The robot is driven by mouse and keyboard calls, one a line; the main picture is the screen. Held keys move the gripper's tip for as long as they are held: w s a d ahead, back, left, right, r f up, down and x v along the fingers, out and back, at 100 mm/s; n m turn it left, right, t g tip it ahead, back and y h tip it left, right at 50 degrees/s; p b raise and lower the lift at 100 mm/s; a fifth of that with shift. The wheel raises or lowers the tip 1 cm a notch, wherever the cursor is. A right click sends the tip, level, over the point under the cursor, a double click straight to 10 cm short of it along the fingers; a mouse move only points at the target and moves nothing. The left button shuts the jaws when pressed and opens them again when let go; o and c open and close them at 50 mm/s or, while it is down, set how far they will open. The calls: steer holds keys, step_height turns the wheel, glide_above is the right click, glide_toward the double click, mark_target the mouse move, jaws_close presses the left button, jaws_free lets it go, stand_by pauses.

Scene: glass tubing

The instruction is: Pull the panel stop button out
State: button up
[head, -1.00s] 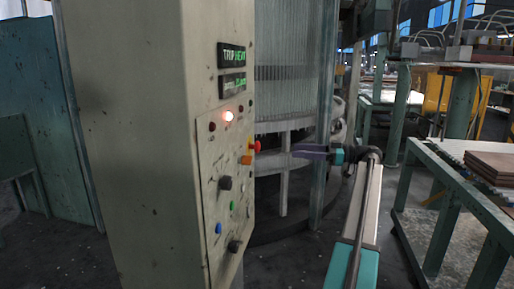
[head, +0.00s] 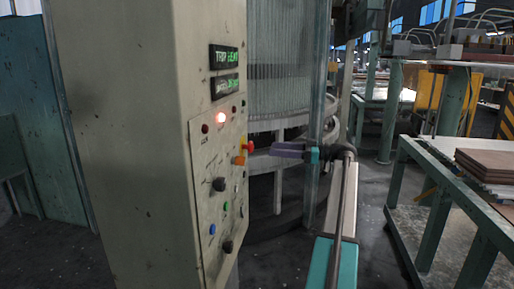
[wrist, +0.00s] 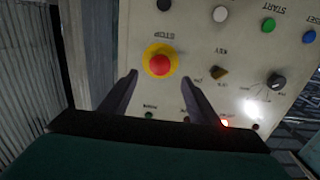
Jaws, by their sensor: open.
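The stop button is a red mushroom head on a yellow ring. It shows in the wrist view (wrist: 159,64), where the label "STOP" reads upside down, and side-on in the head view (head: 247,147). My gripper (wrist: 160,90) is open and empty in the wrist view. Its two dark fingers stand apart, and the button lies between and just beyond their tips. In the head view my gripper (head: 278,150) points left at the panel, a short gap from the button. The control panel (head: 203,165) is on the beige cabinet.
Near the button are an orange knob (head: 239,160), a lit red lamp (head: 221,118) and a black knob (head: 219,184). Two green displays (head: 224,71) sit above. A table with stacked boards (head: 490,165) stands at right. Dark open floor lies between.

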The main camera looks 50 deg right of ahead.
mark_target(246, 147)
steer(key=p+x, duration=0.1)
steer(key=x, duration=0.7)
steer(key=shift+p, duration=0.3)
steer(key=shift+s, duration=0.1)
jaws_close()
